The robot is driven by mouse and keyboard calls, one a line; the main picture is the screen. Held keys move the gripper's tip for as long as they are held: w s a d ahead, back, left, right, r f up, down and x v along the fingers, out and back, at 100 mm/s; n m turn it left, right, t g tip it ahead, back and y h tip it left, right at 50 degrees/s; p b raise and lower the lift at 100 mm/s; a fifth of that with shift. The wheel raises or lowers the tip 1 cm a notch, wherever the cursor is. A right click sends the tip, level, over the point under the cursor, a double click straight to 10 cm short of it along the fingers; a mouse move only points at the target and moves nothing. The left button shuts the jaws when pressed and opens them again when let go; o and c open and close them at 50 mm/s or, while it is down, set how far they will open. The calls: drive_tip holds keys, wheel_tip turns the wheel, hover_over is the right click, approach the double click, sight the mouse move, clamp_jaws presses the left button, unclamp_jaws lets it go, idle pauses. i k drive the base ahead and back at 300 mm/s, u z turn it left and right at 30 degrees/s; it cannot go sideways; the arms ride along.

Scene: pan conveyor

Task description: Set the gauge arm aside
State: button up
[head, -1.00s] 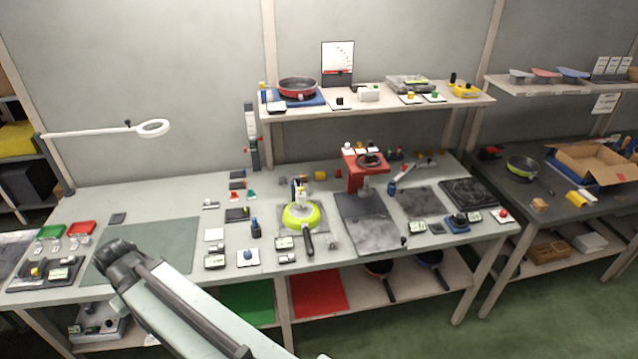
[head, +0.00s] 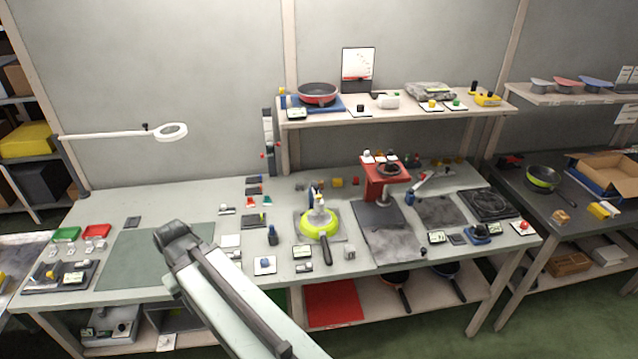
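A jointed grey arm on a blue base (head: 411,195) stands at the back of the long workbench (head: 150,205), right of the red stand. It slants up to the right and looks like the gauge arm, but it is too small to be sure. A lime-green pan (head: 318,225) sits left of the red stand, its dark handle toward the front edge. A small white and blue upright piece (head: 318,199) stands at or over the pan; I cannot tell whether they touch. My arm crosses the lower left foreground, well apart from these. My gripper's fingers do not show.
The red stand (head: 377,178) and a dark grey slab (head: 385,230) crowd the middle right. Several small blocks and cards lie around the pan. A grey-green mat (head: 150,255) at left is bare. A shelf (head: 425,112) overhangs the back. A side bench (head: 520,195) stands right.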

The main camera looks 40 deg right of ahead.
sight(318, 206)
drive_tip(key=i, duration=0.95)
